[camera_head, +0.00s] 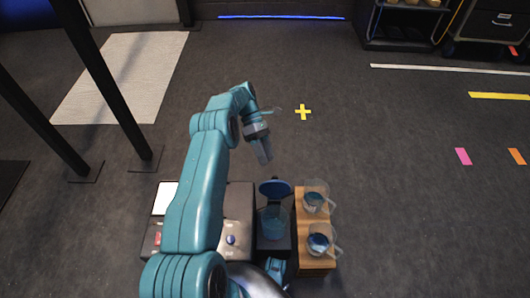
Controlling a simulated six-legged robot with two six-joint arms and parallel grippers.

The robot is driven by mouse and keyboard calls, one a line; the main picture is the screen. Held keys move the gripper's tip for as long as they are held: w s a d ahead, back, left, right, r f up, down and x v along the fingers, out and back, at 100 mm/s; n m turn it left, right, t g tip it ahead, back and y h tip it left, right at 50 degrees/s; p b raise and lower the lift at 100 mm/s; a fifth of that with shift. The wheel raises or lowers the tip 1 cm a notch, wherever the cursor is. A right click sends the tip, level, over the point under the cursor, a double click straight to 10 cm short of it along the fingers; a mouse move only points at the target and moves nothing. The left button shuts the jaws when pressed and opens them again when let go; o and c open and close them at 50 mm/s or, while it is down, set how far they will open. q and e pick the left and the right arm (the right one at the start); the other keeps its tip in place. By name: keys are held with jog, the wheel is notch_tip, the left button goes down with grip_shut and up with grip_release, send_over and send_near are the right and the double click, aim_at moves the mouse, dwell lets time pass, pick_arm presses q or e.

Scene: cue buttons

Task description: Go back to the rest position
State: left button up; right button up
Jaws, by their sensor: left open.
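My left arm comes in from the lower left and reaches forward over the table. My left gripper (264,150) is open and empty, in the air beyond the table's far edge, touching nothing. Below and left of it is a dark box with a blue button (231,240) on its pale top. A red button (157,238) shows at the left, partly beside my arm. My arm hides part of the table between the buttons. My right gripper does not show.
A blue-lidded container (275,220) stands right of the blue button. A wooden stand (316,263) holds two clear cups with dark blue contents. Black posts rise at the left. A yellow cross (303,112) marks the open floor. Shelves (405,25) stand at the back right.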

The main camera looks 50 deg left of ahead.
pick_arm(q)
jog(key=shift+a+r, duration=0.2)
jog(key=shift+r, duration=0.05)
jog(key=shift+r, duration=0.1)
dwell(0.3)
